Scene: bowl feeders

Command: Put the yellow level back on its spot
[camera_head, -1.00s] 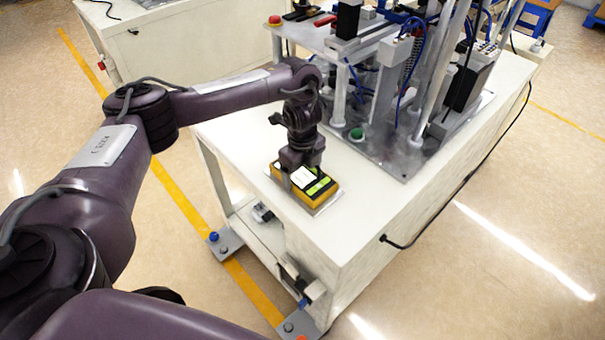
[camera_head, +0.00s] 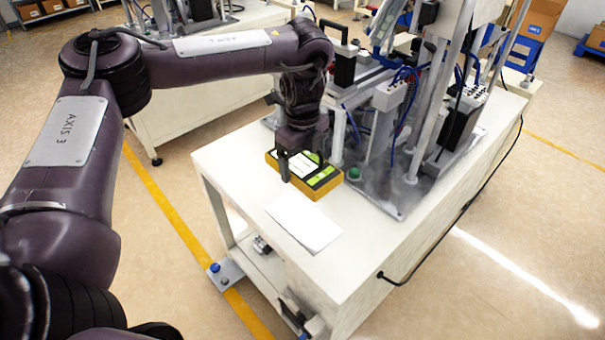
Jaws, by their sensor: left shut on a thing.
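The yellow level (camera_head: 324,188) is a yellow block with a black, green and white top face. My left gripper (camera_head: 302,171) comes down on it from above and is shut on it. The level is over the white table top (camera_head: 235,165), just behind a pale flat rectangular plate (camera_head: 305,222). I cannot tell exactly how high the level is above the table. The gripper hides part of its top. The pale plate lies bare near the front of the table. My right gripper is not in view.
A machine with metal posts and blue hoses stands on a grey base plate (camera_head: 400,205) right of and behind the level. A green button (camera_head: 354,173) is close to the level's right end. The table's front left is clear.

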